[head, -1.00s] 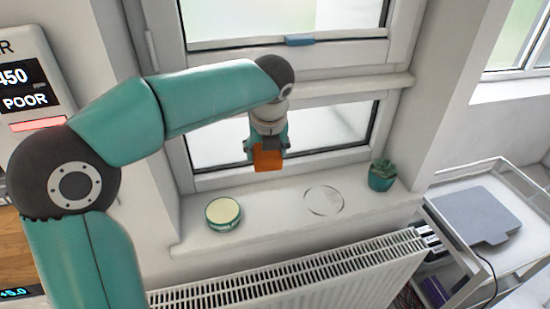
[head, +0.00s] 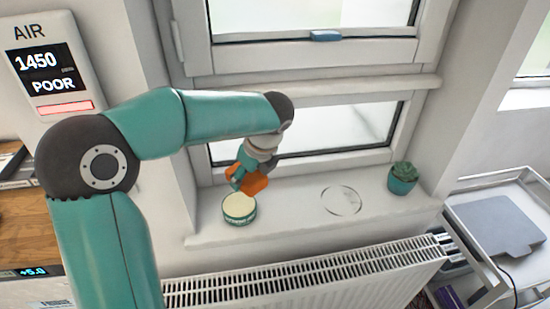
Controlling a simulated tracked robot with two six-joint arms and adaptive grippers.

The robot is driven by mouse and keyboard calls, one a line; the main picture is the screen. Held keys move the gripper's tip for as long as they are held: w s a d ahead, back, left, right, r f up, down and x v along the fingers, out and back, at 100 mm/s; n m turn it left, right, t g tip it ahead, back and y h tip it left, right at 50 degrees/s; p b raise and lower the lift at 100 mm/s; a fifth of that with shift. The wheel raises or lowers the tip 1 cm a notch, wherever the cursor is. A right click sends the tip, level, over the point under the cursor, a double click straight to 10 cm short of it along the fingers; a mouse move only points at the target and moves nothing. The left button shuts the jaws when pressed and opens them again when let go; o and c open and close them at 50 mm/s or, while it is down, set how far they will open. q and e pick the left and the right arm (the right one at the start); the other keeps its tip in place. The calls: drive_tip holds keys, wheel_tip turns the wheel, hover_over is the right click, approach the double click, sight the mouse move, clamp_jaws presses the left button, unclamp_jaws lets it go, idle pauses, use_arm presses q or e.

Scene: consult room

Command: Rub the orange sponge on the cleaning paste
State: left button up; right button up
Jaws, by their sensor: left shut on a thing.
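The orange sponge (head: 254,185) is held in my left gripper (head: 243,177), which is shut on it. The sponge is tilted and sits just above and to the right of the cleaning paste tin (head: 239,212). The tin is round with a green labelled side and a pale cream top, and it stands on the white window sill. Whether the sponge touches the paste is hard to tell. My right gripper is not in view.
A succulent in a teal pot (head: 403,178) stands at the right end of the window sill (head: 300,217). A faint round outline (head: 341,200) marks the sill between pot and tin. A radiator (head: 310,282) is below. An air monitor (head: 52,72) hangs at the left.

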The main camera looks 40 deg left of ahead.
sight(237, 203)
use_arm(q)
drive_tip(key=shift+s+a+f, duration=0.65)
drive_tip(key=shift+s+a, duration=0.15)
drive_tip(key=shift+a, duration=0.15)
drive_tip(key=shift+a+f+n+b, duration=0.1)
drive_tip(key=shift+f+n+b, duration=0.1)
drive_tip(key=shift+n+b, duration=0.15)
wheel_tip(237, 203, down, 6)
drive_tip(key=b, duration=0.5)
drive_tip(key=shift+r, duration=0.2)
drive_tip(key=shift+f+b, duration=0.4)
idle(1.1)
wheel_tip(237, 203, up, 7)
drive_tip(key=p, duration=0.7)
idle(0.8)
